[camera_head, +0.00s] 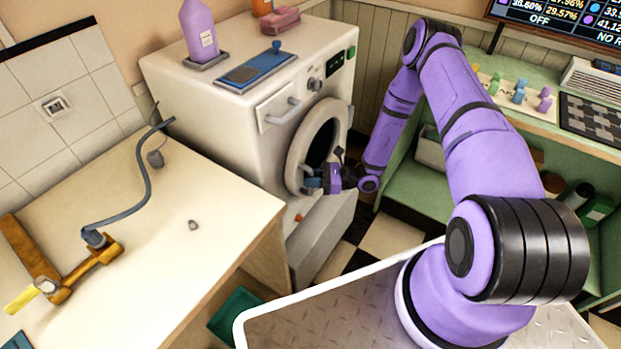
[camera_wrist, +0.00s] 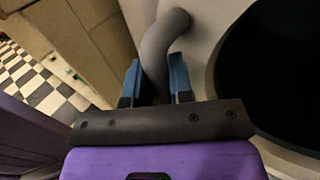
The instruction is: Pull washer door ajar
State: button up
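The white washer (camera_head: 205,112) stands against the back wall, left of my arm. Its round door (camera_head: 300,142) has a pale ring and a dark centre, and I see no clear gap at its edge. In the wrist view the dark opening of the door (camera_wrist: 290,75) fills the right side. A curved grey handle (camera_wrist: 157,52) rises beside it, between the two blue fingers of my gripper (camera_wrist: 156,82). The fingers look closed against the handle from both sides. In the head view my gripper (camera_head: 311,181) is at the door's lower edge and hides the handle.
A drawer handle (camera_head: 283,112) sits above the door on the washer front. A cream counter (camera_head: 150,255) with a hose lies to the left. A green bench (camera_head: 425,195) is at the right. Checkered floor (camera_head: 385,240) shows between the washer and my base.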

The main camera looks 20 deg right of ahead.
grip_shut()
jog(key=shift+s+d, duration=0.2)
jog(key=shift+d, duration=0.05)
jog(key=s+d+n+g, duration=0.2)
jog(key=s+d+g, duration=0.2)
jog(key=d, duration=0.6)
jog(key=s+d+n+g, duration=0.3)
jog(key=s+d, duration=0.3)
jog(key=d, duration=0.4)
jog(key=shift+d+n+g+y, duration=0.2)
jog(key=shift+n+g+y, duration=0.15)
jog(key=shift+g, duration=0.55)
jog(key=o, duration=0.7)
grip_release()
